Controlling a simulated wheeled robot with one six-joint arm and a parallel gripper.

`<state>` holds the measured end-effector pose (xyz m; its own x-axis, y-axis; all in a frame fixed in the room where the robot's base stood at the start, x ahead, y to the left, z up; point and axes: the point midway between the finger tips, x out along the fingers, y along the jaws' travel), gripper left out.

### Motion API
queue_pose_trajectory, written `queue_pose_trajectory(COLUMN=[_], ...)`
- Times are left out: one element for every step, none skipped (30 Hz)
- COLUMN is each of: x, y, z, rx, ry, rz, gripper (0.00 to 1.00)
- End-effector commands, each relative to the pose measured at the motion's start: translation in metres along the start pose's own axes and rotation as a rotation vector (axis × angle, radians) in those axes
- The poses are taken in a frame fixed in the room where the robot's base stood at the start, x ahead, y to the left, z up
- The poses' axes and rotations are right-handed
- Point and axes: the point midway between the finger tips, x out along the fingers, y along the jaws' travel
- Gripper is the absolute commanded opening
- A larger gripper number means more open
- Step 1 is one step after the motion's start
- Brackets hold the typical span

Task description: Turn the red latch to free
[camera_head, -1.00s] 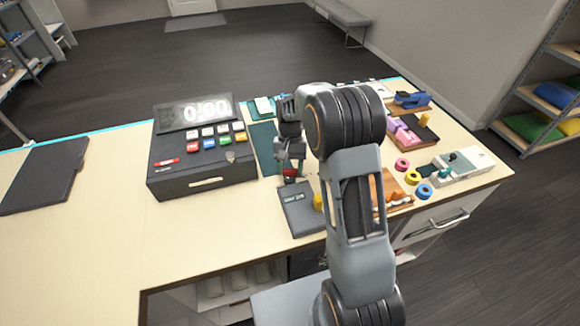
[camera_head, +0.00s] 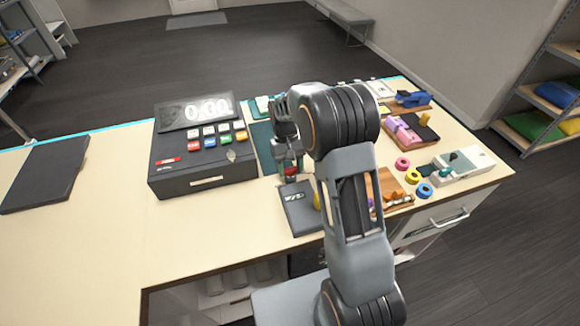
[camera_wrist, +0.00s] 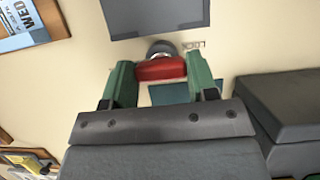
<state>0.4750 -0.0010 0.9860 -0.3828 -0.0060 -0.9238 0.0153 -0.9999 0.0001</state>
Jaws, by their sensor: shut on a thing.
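The red latch (camera_wrist: 162,69) sits between the two green fingers of my gripper (camera_wrist: 162,80) in the wrist view, with a round dark grey base behind it. My gripper is shut on it, one finger at each end. The latch lies crosswise in that view, beside the edge of a dark flat panel (camera_wrist: 150,14). A small label (camera_wrist: 194,45) is next to its base, too small to read. In the head view the latch (camera_head: 291,171) shows as a small red patch under my gripper (camera_head: 288,158), partly hidden by it.
A dark cash register (camera_head: 200,165) with coloured keys stands left of my gripper. A dark pad (camera_head: 300,212) lies just in front. Coloured rings (camera_head: 402,163), a wooden tray (camera_head: 390,188) and a grey-white device (camera_head: 462,165) are to the right.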

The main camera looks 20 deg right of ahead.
Motion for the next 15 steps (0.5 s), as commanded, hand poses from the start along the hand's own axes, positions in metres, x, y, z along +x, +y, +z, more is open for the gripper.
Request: queue_pose_trajectory(x=[-0.0007,-0.0007,-0.0008,-0.0008,-0.0008,-0.0008,-0.0008,-0.0007,-0.0006,-0.0006,-0.0005,-0.0005,-0.0004,-0.0004,-0.0003], y=[-0.0001,-0.0001,-0.0001,-0.0001,-0.0001,-0.0001,-0.0001,-0.0001,-0.0001,-0.0001,-0.0001,0.0,0.0,0.0,0.0], z=[-0.0003,-0.0003,-0.0003,-0.0003,-0.0003,-0.0003,-0.0003,-0.0003,-0.0002,-0.0002,-0.0002,-0.0001,-0.0001,-0.0001,-0.0001], rx=[-0.003,-0.003,-0.003,-0.003,-0.003,-0.003,-0.002,-0.002,-0.002,-0.002,-0.001,-0.001,-0.001,-0.001,-0.001], ry=[0.003,0.003,0.003,0.003,0.003,0.003,0.003,0.002,0.002,0.002,0.002,0.001,0.001,0.001,0.001], rz=[0.001,0.001,0.001,0.001,0.001,0.001,0.001,0.001,0.001,0.001,0.001,0.0,0.0,0.0,0.0], gripper=[0.29,0.29,0.29,0.29,0.29,0.57,0.6,0.63,0.67,0.69,0.72,0.76,0.79,0.79,0.79])
